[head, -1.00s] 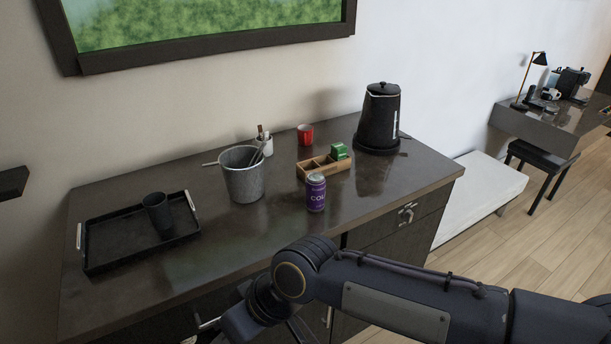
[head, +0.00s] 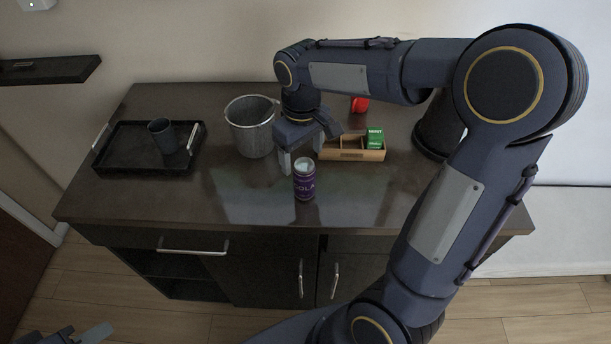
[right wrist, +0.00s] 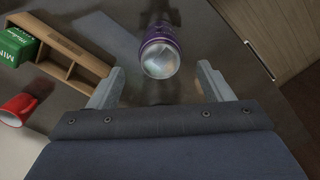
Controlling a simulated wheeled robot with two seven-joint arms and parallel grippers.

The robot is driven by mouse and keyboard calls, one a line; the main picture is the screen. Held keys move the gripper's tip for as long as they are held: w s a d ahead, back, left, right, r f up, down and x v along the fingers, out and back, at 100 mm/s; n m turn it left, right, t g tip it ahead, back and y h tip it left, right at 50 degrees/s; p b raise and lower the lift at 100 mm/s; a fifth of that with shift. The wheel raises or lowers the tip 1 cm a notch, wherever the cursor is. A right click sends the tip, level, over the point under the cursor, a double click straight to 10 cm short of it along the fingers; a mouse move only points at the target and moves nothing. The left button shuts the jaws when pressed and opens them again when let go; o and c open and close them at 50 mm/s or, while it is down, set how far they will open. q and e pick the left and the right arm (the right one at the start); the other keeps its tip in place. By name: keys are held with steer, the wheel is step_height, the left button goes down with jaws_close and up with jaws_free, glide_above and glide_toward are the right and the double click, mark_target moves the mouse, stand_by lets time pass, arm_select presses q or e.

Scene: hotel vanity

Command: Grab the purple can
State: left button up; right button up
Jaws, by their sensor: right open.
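The purple can (head: 304,184) stands upright near the front middle of the dark vanity top, with a silver lid. It also shows in the right wrist view (right wrist: 159,53), top centre. My right gripper (head: 303,158) is open and empty, just behind the can in the head view. In the right wrist view its fingers (right wrist: 159,80) lie to either side of the can's line, with the can just beyond the tips. What looks like part of my left gripper (head: 80,335) shows at the bottom left edge, mostly cut off.
A grey bucket (head: 251,140) stands left of the gripper. A wooden organizer (head: 350,154) with a green box (head: 375,139) is close on the right. A red cup (head: 360,104), a partly hidden black kettle (head: 432,130) and a black tray (head: 118,161) with a dark cup (head: 163,135) are farther off.

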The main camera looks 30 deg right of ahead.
mark_target(304, 177)
steer(key=f, duration=0.5)
steer(key=f+p, duration=0.1)
steer(key=f, duration=0.1)
steer(key=shift+s+f, duration=0.35)
steer(key=shift+c, duration=0.3)
steer(key=c, duration=1.1)
steer(key=shift+r, duration=0.1)
